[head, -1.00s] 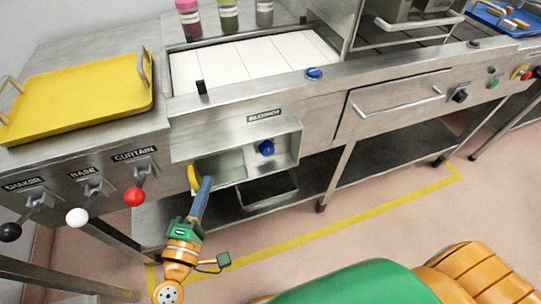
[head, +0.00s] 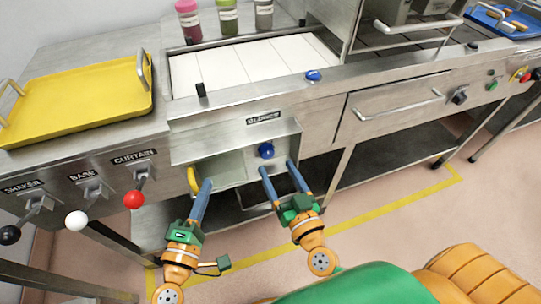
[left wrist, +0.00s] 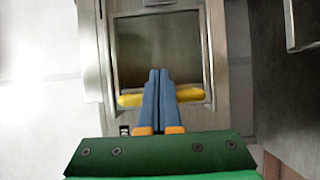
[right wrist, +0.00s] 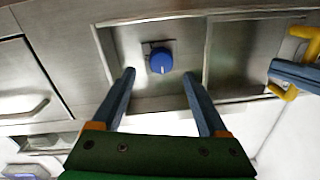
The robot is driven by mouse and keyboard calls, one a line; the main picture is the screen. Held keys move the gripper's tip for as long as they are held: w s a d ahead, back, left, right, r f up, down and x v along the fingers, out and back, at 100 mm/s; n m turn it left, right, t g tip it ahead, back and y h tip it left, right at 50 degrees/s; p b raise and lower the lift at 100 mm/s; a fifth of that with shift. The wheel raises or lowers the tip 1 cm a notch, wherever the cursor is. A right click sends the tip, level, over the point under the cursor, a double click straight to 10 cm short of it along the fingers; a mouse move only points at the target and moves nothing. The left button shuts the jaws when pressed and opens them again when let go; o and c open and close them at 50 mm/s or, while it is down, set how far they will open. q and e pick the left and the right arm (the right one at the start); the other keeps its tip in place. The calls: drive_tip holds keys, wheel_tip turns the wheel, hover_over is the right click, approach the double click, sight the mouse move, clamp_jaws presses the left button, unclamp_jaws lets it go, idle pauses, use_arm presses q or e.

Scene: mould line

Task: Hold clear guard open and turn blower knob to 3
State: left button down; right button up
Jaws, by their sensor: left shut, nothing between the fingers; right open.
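The blue blower knob (head: 266,151) sits in a recessed steel box under the BLOWER label (head: 264,118). It also shows in the right wrist view (right wrist: 161,61) with a pale pointer mark; no numbers are readable. The clear guard (head: 226,167) stands beside the knob, to its left in the head view, and the knob looks uncovered. Its yellow handle (head: 193,181) is at the box's left end. My left gripper (head: 207,184) is shut and empty, its fingers against or just beside the handle (left wrist: 130,100). My right gripper (head: 277,166) is open below the knob, apart from it.
Levers with black, white and red (head: 134,199) balls stand to the left, under a yellow tray (head: 80,98). A drawer (head: 395,108) with a bar handle is to the right of the box. A lower shelf runs underneath. The floor in front is open.

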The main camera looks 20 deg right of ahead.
sight(269, 155)
drive_tip(key=w, duration=0.5)
drive_tip(key=shift+w+a, duration=0.15)
drive_tip(key=shift+w, duration=0.05)
clamp_jaws()
